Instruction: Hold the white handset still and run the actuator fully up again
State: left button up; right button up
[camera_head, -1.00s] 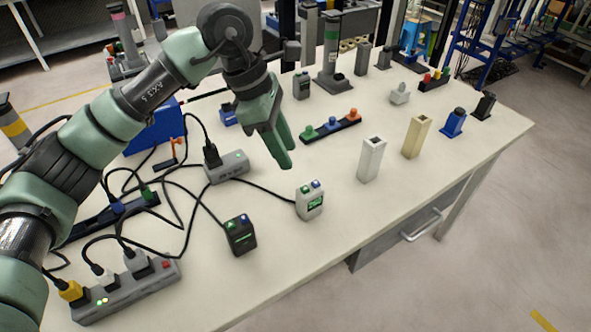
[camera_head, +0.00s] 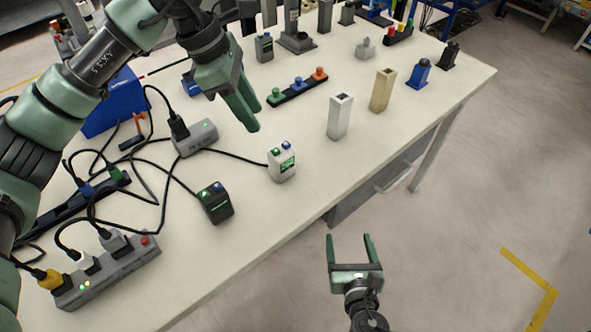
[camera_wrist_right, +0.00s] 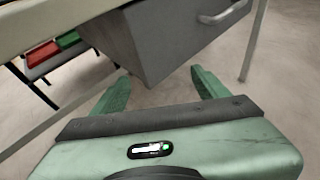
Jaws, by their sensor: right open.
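The white handset (camera_head: 282,165) stands upright on the table, with a green button, a blue button and a lit green display. A black cable links it to a grey box (camera_head: 196,138) with a green light. My left gripper (camera_head: 250,123) points down above the table, behind and left of the handset, apart from it; its fingers are seen nearly edge-on. My right gripper (camera_head: 348,238) is open and empty in front of the table's edge; its fingers also show in the right wrist view (camera_wrist_right: 160,85). A grey column on a base (camera_head: 297,42) stands at the back; I cannot tell whether it is the actuator.
A black handset (camera_head: 215,203) stands left of the white one. A power strip (camera_head: 110,272) and tangled cables fill the left side. White (camera_head: 340,117) and beige (camera_head: 382,92) blocks stand to the right. A drawer unit (camera_head: 358,205) hangs under the table.

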jog(key=a+r+n+t+y, duration=0.25)
jog(key=r+n+t, duration=0.2)
jog(key=r, duration=1.05)
jog(key=n+g+y, duration=0.2)
jog(key=y, duration=0.3)
send_near(288, 164)
jog(key=w+f, duration=0.1)
jog(key=w+d+f, duration=0.1)
jog(key=w, duration=0.1)
jog(key=w+a+y, duration=0.1)
jog(key=w+a+r+n+g+y, duration=0.1)
jog(key=w+y, duration=0.1)
jog(key=shift+w+a+r+g, duration=0.1)
jog(key=shift+w+a+g, duration=0.2)
jog(key=shift+a, duration=0.1)
jog(key=shift+w+a+r+n+y, duration=0.2)
jog(key=shift+n+y, duration=0.05)
jog(key=shift+y, duration=0.1)
jog(key=shift+w+a+r, duration=0.1)
jog(key=shift+w+a, duration=0.1)
jog(key=shift+w, duration=0.1)
jog(key=shift+x, duration=3.55)
jog(key=shift+s+a, duration=0.1)
